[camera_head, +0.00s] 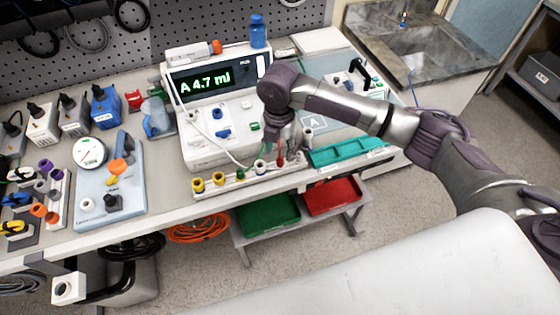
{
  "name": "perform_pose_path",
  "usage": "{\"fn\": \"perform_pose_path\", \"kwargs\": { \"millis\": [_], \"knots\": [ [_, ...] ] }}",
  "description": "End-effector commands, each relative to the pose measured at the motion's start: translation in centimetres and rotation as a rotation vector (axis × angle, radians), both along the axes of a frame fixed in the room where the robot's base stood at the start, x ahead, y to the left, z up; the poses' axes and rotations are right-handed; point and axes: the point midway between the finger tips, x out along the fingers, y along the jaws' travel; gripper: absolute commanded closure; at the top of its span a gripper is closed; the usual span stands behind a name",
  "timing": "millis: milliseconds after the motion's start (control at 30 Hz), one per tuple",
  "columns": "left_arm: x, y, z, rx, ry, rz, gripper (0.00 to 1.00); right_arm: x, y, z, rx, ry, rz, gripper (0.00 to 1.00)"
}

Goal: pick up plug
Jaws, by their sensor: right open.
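A pale strip (228,187) at the front of the bench holds several small coloured plugs. A yellow plug (198,185) stands at its left end, with a second yellow plug (218,179) beside it. My right gripper (286,150) is open and points down over the right part of this strip. Its fingers are small and partly hidden by the wrist, so I cannot tell whether they touch a plug. My left gripper is not in view.
An infusion pump (222,80) reading "A 4.7 ml" stands behind the strip. A teal tray (345,150) lies to its right. A blue board (105,190) with a gauge is at the left. Green (266,215) and red (333,197) bins sit below the bench edge.

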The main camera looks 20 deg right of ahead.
Motion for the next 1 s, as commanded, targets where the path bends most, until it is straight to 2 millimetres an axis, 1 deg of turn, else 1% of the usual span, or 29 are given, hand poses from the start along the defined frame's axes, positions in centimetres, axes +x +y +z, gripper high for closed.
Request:
{"fn": "perform_pose_path", "kwargs": {
  "millis": [33,167,233,300,400,600,767,800,900,1000],
  "knots": [
    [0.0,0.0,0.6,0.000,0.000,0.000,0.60,-0.1,0.0,-0.4,-0.002,0.004,0.000,0.50],
    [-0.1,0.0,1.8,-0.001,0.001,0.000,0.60,-0.2,-0.2,-2.2,-0.002,0.006,-0.001,0.50],
    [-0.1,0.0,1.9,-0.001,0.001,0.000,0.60,-0.2,-0.2,-3.4,-0.002,0.004,0.000,0.50],
    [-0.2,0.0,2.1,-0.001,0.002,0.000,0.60,-0.1,-0.2,-4.2,-0.001,0.002,0.001,0.50],
    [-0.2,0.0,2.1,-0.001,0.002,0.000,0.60,-0.1,-0.3,-4.8,-0.001,0.000,0.000,0.50],
    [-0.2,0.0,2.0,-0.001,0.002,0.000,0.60,-0.1,-0.2,-4.9,-0.001,-0.001,0.001,0.50],
    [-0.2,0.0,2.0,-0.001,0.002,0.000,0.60,-0.1,-0.2,-4.9,-0.001,0.000,0.001,0.77],
    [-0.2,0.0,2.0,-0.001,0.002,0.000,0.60,-0.1,-0.2,-4.9,-0.001,0.000,0.001,0.84],
    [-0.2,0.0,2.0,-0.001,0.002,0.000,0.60,-0.1,-0.2,-4.9,-0.001,0.000,0.001,0.98],
    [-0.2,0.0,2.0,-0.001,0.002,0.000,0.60,-0.1,-0.2,-4.9,-0.001,0.000,0.001,0.99]
  ]
}}
